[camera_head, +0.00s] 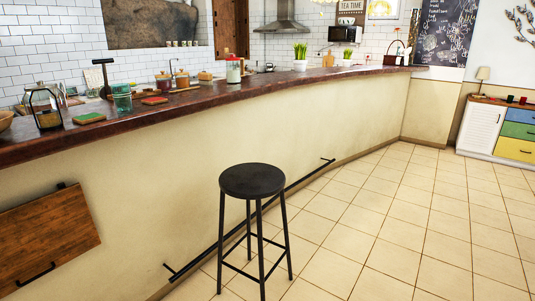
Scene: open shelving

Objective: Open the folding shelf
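The folding shelf (45,238) is a brown wooden panel mounted on the cream front of the counter, at the lower left of the view. It looks folded down nearly flat against that wall. A dark handle (36,274) sits near its lower edge, and a small dark bracket shows at its top edge. The left part of the panel is cut off by the picture's edge. Neither of my grippers is in view.
A black stool (252,181) stands on the tiled floor right of the shelf. A dark foot rail (262,212) runs low along the counter wall. The dark countertop (218,92) above holds jars, a lantern and coasters. The floor at right is clear.

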